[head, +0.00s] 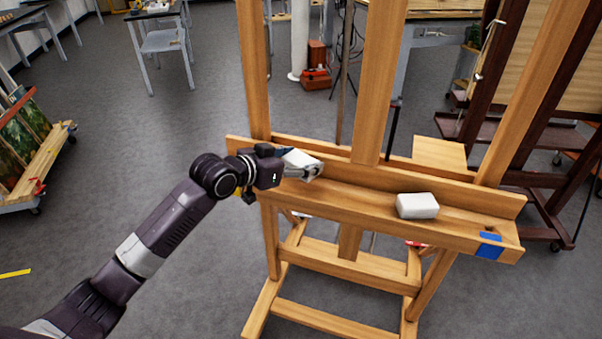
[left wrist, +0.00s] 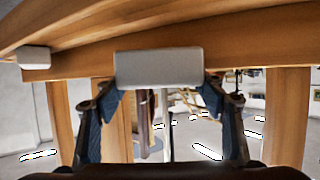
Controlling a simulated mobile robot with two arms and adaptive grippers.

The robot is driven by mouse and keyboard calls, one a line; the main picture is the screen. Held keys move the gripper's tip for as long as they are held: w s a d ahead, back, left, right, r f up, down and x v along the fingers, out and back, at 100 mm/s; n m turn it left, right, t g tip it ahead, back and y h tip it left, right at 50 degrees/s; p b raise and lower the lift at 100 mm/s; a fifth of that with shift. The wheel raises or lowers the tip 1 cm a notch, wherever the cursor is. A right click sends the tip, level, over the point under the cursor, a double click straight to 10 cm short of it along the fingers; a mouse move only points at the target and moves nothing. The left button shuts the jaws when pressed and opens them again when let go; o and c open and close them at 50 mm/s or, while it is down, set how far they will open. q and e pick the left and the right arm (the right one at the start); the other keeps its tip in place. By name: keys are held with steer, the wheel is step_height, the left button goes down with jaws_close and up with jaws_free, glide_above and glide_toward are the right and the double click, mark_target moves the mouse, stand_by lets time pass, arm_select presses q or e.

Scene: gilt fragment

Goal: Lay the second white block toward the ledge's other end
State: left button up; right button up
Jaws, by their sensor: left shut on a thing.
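The wooden easel's ledge (head: 350,199) runs across the middle of the head view. One white block (head: 417,206) lies on the ledge toward its right end; it also shows at the left edge of the left wrist view (left wrist: 33,58). My left gripper (head: 308,170) is at the left part of the ledge, shut on the second white block (head: 298,157). In the left wrist view this held block (left wrist: 157,68) sits between both fingertips. Whether it touches the ledge I cannot tell. My right gripper is not in view.
Blue tape (head: 489,245) marks the ledge's front at the right end. The easel's central post (head: 372,80) rises behind the ledge. The ledge between the two blocks is clear. A dark easel (head: 505,100) stands at the right, and a rack of paintings (head: 35,160) at the left.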

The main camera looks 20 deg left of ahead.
mark_target(301, 185)
arm_select(q)
steer(key=shift+f, duration=2.35)
steer(key=shift+f, duration=0.15)
steer(key=o, duration=0.9)
steer(key=shift+o, duration=0.2)
